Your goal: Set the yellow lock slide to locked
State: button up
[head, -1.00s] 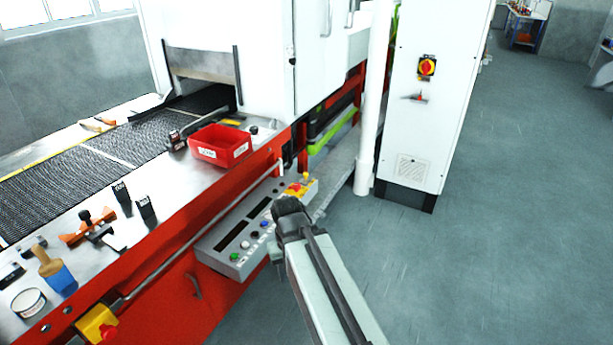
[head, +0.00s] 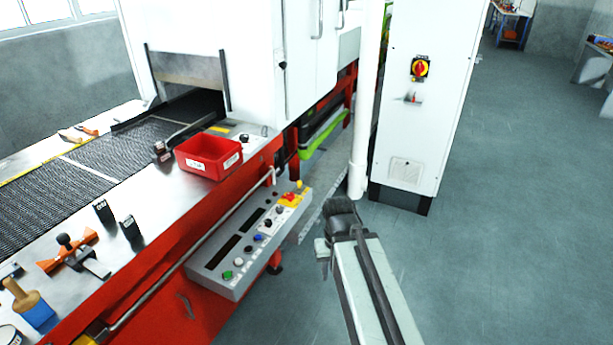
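My gripper (head: 323,250) is in the head view at the front end of my arm, over the floor just right of the control panel (head: 213,284). It touches nothing that I can see, and its finger gap cannot be made out. At the panel's far right end is a yellow plate with a red part (head: 290,199), and a small yellow piece (head: 299,184) stands by it. I cannot tell for sure which yellow part is the lock slide, or its position. The white cabinet (head: 425,130) has a red and yellow rotary switch (head: 420,68).
The panel also bears dark displays and several coloured buttons. A red bin (head: 208,168) and tools lie on the steel table beside the mesh belt (head: 60,195). A white post (head: 362,120) stands behind my gripper. The floor to the right is clear.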

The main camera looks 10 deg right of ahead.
aim_at(300, 186)
jog(key=i, duration=1.55)
jog(key=u, duration=0.05)
